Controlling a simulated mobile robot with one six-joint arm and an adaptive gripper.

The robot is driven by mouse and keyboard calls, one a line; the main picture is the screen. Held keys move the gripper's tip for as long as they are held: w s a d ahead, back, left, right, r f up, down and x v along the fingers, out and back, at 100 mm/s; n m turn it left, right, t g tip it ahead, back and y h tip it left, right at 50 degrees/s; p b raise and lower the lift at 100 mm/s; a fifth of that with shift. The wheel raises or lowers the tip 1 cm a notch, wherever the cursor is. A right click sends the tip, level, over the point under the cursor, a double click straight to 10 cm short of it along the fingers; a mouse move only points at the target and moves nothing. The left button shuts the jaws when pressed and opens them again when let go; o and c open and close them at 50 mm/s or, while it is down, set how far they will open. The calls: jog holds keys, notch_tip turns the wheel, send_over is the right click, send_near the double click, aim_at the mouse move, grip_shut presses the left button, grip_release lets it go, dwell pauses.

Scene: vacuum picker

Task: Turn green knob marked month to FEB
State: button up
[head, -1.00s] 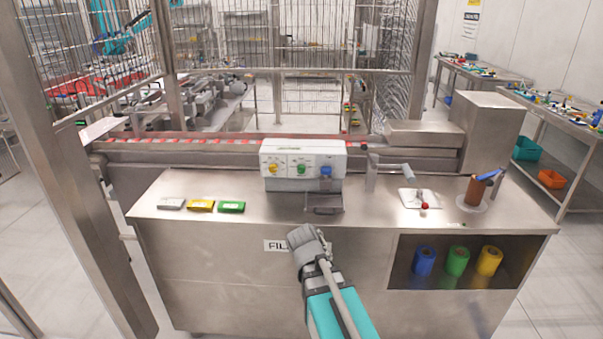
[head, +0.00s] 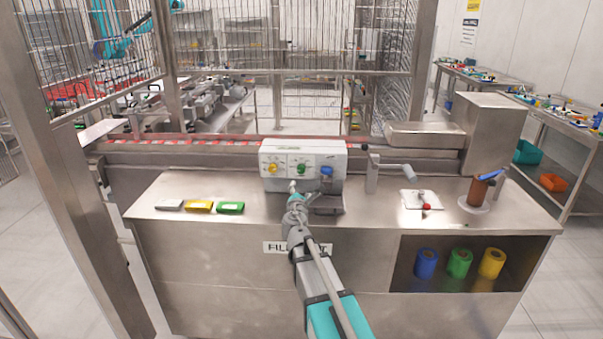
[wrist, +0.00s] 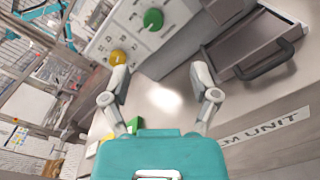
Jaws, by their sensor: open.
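The green knob (head: 301,169) is the middle one of three on the front of a white control box (head: 303,151). In the wrist view the green knob (wrist: 153,19) shows near the top, ahead of my fingers. Its pointer position and the lettering around it are too small to read. My gripper (head: 293,188) is just in front of and below the box in the head view, apart from the knob. In the wrist view my gripper (wrist: 160,88) has its two fingers spread wide with nothing between them.
A yellow knob (head: 272,168) and a blue knob (head: 326,171) flank the green one. A metal drawer with a handle (wrist: 268,60) juts out below the box. Grey, yellow and green packets (head: 199,206) lie left on the steel counter (head: 155,195). A crank (head: 390,168) stands right.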

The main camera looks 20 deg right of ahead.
aim_at(301, 171)
jog(key=shift+w+a+r+n, duration=0.1)
jog(key=shift+w+a+n, duration=0.2)
jog(key=shift+n, duration=0.3)
jog(key=x, duration=1.3)
jog(key=shift+w+r, duration=0.1)
jog(key=shift+w, duration=0.3)
grip_shut()
